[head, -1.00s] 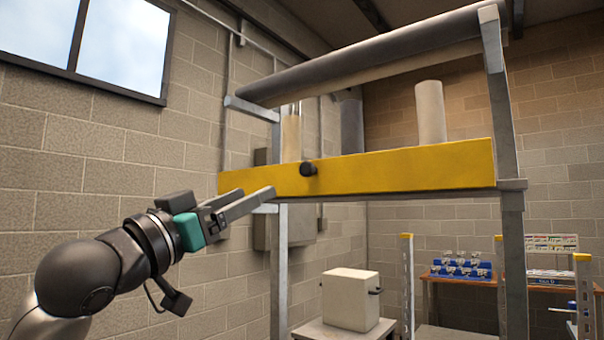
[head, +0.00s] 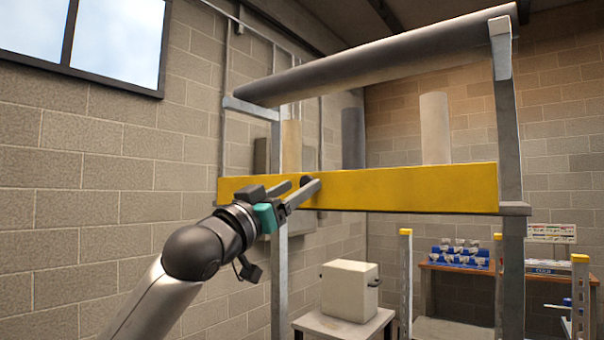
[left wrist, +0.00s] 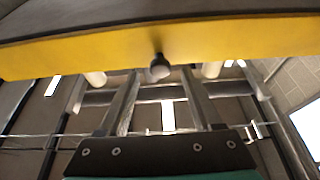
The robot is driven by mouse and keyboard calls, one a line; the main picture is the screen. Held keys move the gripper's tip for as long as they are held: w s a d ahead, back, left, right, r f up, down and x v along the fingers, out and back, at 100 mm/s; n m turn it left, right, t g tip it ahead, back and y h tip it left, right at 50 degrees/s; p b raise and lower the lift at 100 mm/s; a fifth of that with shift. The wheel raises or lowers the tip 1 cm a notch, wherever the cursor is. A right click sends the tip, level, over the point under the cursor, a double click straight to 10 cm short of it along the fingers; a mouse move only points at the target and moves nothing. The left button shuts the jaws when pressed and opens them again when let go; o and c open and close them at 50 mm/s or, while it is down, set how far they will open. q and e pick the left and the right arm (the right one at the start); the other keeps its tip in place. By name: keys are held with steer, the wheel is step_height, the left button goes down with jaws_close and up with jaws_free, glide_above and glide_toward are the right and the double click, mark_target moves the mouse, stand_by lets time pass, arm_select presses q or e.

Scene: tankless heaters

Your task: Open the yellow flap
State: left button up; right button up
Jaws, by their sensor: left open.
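The yellow flap (head: 410,188) is a long panel across the front of a raised metal rack, and it hangs upright. A small black knob (head: 307,180) sticks out near its left end. In the left wrist view the flap (left wrist: 235,42) crosses the top, with the knob (left wrist: 160,67) at its lower middle. My left gripper (head: 304,185) is open, its fingertips at the knob. In the left wrist view its fingers (left wrist: 160,76) lie to either side of the knob, with nothing clamped. Whether they touch the knob or flap, I cannot tell. My right gripper is out of view.
A dark roller (head: 390,58) spans the rack's top, with upright tubes (head: 434,128) behind the flap. A metal post (head: 511,130) stands at the right. Below are a white box (head: 349,290) on a small table and a bench with blue bins (head: 462,257). Space before the flap is clear.

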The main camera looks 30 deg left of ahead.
arm_select(q)
steer(key=shift+p+x, duration=0.35)
steer(key=shift+x, duration=0.9)
steer(key=shift+c, duration=0.3)
jaws_close()
steer(key=shift+f, duration=0.1)
